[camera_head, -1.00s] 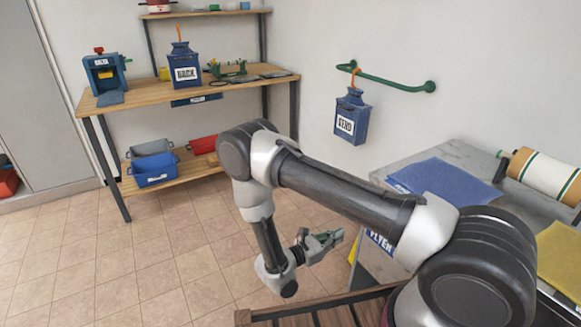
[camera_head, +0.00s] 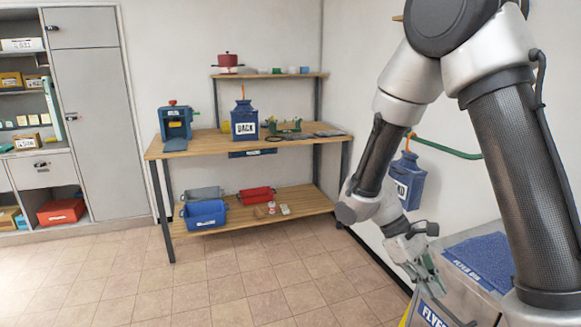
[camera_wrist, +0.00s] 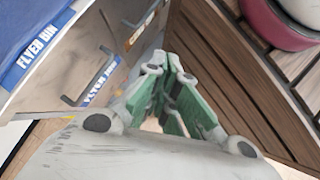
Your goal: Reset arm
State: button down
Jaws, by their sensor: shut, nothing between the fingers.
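My gripper (camera_head: 430,275) hangs at the lower end of my folded arm in the head view, to the left of the grey flyer bin (camera_head: 440,312). In the wrist view my gripper (camera_wrist: 172,75) points away from the camera, its green-padded fingers closed together and empty. The flyer bin (camera_wrist: 75,65) is beside it on the left in that view, and slatted brown wood (camera_wrist: 215,60) is on the right. I cannot tell whether the fingers touch either one.
A wooden workbench (camera_head: 200,150) bears a blue "BACK" box (camera_head: 244,121). A grey cabinet (camera_head: 92,110) stands at left. The tiled floor (camera_head: 220,285) is clear.

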jog(key=s+d+r+m+t+y, duration=0.2)
jog(key=r+t, duration=0.1)
jog(key=r, duration=0.4)
jog(key=s+d+r+m+t+y, duration=0.1)
jog(key=s+r+m+t+y, duration=0.1)
jog(key=r, duration=0.5)
jog(key=s+d+r+m+t+y, duration=0.2)
jog(key=s+r+m+t, duration=0.1)
jog(key=r, duration=0.4)
jog(key=shift+s+d+m+t, duration=0.3)
jog(key=shift+s+t, duration=0.25)
jog(key=shift+t, duration=0.45)
